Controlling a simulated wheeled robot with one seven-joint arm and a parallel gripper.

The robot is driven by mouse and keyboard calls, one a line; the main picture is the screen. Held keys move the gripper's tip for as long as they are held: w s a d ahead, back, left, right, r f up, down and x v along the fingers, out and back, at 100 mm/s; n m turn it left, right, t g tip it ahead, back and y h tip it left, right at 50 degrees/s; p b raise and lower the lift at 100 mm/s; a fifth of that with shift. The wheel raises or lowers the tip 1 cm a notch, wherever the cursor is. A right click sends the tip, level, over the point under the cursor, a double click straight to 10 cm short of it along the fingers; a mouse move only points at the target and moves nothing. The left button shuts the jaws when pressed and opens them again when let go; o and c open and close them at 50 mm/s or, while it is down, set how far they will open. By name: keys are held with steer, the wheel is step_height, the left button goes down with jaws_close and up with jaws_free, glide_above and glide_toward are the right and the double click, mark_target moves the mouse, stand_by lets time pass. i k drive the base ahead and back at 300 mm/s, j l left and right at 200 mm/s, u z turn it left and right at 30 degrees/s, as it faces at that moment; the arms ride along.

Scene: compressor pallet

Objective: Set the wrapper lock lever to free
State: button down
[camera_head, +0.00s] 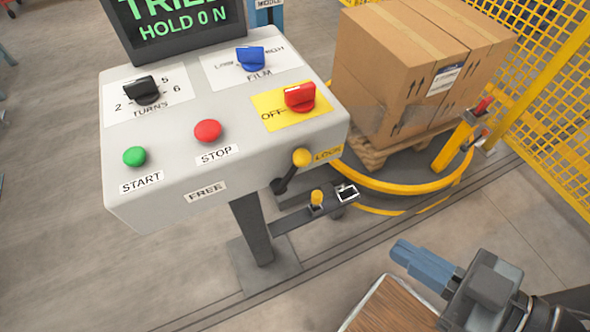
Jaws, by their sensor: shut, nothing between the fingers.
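The lock lever (289,177) is a dark arm with a yellow ball knob (302,157), on the front face of the grey control console (225,165). It leans up to the right, with its knob beside the yellow LOCK label (328,153). The white FREE label (206,191) is on the same face, further left. My gripper (396,250) is at the lower right, with its blue fingers shut and empty. It points left and is well apart from the lever.
The console carries green START (134,156) and red STOP (208,130) buttons and black, blue and red knobs. A small yellow-topped post (317,197) stands below the lever. Boxes (410,75) sit on the turntable (385,185) behind. A wooden-topped surface (391,307) is near my gripper.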

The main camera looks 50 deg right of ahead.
mark_target(301, 157)
steer(key=i+j+z, duration=0.25)
steer(key=j, duration=0.2)
steer(key=j+z, duration=0.2)
steer(key=j, duration=0.25)
steer(key=i+j+z, duration=0.1)
steer(key=j+z, duration=0.15)
steer(key=j, duration=0.25)
steer(key=k+l, duration=0.55)
